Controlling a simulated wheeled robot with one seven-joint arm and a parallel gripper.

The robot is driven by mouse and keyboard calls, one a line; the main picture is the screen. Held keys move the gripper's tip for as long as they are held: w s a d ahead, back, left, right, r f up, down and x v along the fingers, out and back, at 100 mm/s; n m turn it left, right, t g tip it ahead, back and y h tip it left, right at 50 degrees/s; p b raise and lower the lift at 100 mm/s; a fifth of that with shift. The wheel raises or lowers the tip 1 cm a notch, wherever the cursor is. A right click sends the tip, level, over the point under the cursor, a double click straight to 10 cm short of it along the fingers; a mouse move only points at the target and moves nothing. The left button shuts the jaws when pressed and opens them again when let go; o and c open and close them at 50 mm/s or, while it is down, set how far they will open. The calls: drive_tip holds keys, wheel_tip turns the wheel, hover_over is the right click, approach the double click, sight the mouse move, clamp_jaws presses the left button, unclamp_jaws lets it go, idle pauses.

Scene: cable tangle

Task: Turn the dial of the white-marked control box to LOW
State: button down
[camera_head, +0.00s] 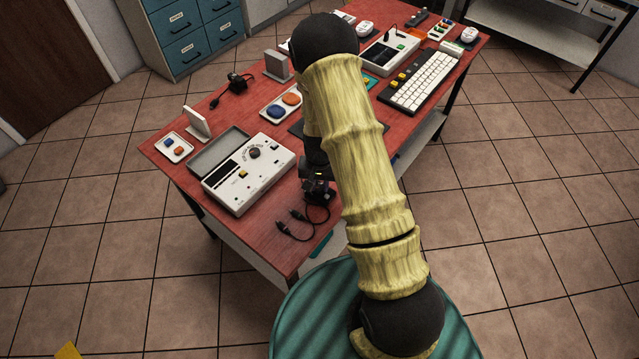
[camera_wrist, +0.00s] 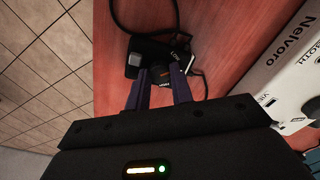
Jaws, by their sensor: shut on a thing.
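A small black control box (camera_wrist: 148,48) lies on the red tabletop in the wrist view, with a pale grey patch near its left end. Small white lettering on its right part seems to read LOW. My gripper (camera_wrist: 161,74) is over the box, its two dark fingers shut on the dial (camera_wrist: 161,80), which is mostly hidden between them. I cannot tell which setting the dial points to. In the head view the black box (camera_head: 318,191) shows beside the lower side of my arm, which hides part of it and most of my gripper.
A black cable with plugs (camera_head: 297,222) lies near the table's front edge. A white device (camera_head: 250,172) stands close to the left of the box; it is at the right in the wrist view (camera_wrist: 290,75). A keyboard (camera_head: 428,82) and trays are farther back.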

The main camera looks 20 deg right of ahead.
sight(320, 188)
drive_tip(key=shift+n+b, duration=0.45)
drive_tip(key=shift+n, duration=1.95)
drive_tip(key=c, duration=1.2)
unclamp_jaws()
wheel_tip(320, 188, up, 18)
drive_tip(key=b, duration=0.2)
drive_tip(key=shift+f, duration=0.25)
